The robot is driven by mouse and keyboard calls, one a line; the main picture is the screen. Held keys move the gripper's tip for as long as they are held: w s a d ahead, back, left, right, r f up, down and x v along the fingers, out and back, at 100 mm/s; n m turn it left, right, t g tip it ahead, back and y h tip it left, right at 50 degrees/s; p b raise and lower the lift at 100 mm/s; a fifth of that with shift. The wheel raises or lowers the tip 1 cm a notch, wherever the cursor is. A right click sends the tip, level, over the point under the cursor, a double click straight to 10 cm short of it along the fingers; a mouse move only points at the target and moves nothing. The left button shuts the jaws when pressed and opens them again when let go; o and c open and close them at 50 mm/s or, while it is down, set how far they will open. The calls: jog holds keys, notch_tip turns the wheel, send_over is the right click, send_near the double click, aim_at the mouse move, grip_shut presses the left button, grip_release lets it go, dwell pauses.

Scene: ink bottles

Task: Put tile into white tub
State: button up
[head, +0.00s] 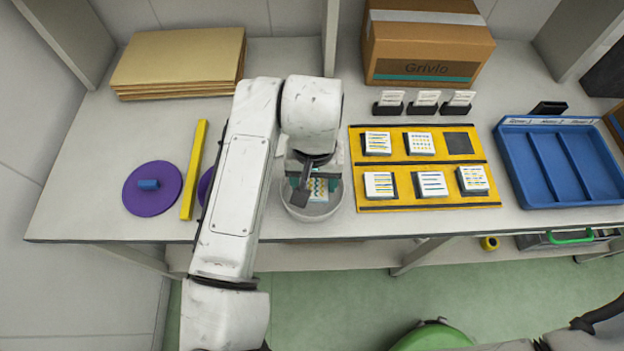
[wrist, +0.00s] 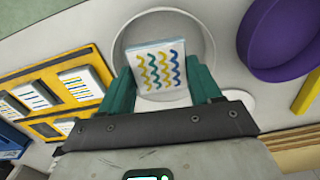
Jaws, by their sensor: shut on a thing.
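The tile (wrist: 160,66) is a white square with wavy blue and yellow lines; it shows in part in the head view (head: 320,187). My gripper (head: 308,184) is shut on it, with green fingers on two opposite sides in the wrist view. The white tub (head: 313,213) is round and stands near the table's front edge, partly hidden by my gripper. In the wrist view, the tub's rim (wrist: 121,40) curves around the tile. The tile is over the tub's opening; I cannot tell whether it is below the rim.
Right of the tub is a yellow board (head: 393,206) with several tiles and one dark empty square. A blue divided tray (head: 530,192) is farther right. Left are a yellow bar (head: 194,170) and a purple disc (head: 152,199) with a blue block. A cardboard box (head: 425,50) stands behind.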

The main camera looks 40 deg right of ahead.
aim_at(312, 185)
jog(key=shift+w+d+f, duration=0.25)
jog(key=shift+w+f, duration=0.3)
jog(key=shift+f, duration=1.75)
jog(key=shift+f, duration=0.1)
jog(key=o, duration=1.1)
notch_tip(312, 185, up, 12)
jog(key=shift+r, duration=0.15)
